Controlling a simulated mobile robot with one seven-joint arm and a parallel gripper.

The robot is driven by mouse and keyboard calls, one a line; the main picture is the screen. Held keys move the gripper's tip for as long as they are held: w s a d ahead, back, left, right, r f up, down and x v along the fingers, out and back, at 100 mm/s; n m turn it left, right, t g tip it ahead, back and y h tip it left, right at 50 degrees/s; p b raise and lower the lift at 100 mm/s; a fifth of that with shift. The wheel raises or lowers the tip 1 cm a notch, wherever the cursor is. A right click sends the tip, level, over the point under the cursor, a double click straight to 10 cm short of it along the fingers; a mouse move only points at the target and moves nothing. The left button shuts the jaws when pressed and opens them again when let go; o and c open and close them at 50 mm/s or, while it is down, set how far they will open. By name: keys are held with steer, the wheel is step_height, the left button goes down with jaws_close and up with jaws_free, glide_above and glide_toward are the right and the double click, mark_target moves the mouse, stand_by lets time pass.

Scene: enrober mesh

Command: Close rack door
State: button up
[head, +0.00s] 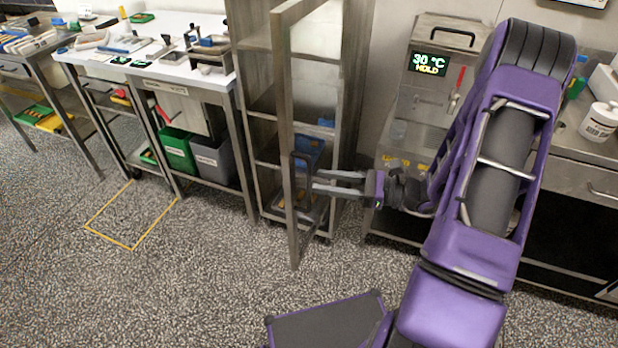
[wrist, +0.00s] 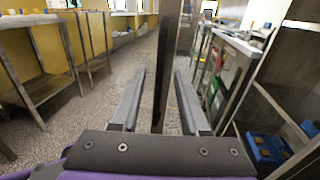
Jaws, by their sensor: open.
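The rack door (head: 283,110) is a tall steel frame that stands open, swung out from the front of the steel rack (head: 263,105). A dark loop handle (head: 295,158) sits on the door at mid height. My gripper (head: 316,181) is open, with its fingers level and pointing left at the door near the handle. In the wrist view, the door's upright (wrist: 167,60) stands edge-on in the gap between my two open fingers (wrist: 160,75). I cannot tell whether either finger touches it.
Blue items (head: 308,152) lie on the rack's lower shelves. A machine (head: 440,65) with a lit display stands right of the rack, behind my arm. A white table (head: 190,80) with green and grey bins (head: 212,160) below stands left. The speckled floor (head: 200,280) in front is clear.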

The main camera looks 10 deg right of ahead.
steer(key=shift+x, duration=2.25)
steer(key=shift+d, duration=0.1)
steer(key=shift+c, duration=0.3)
jaws_close()
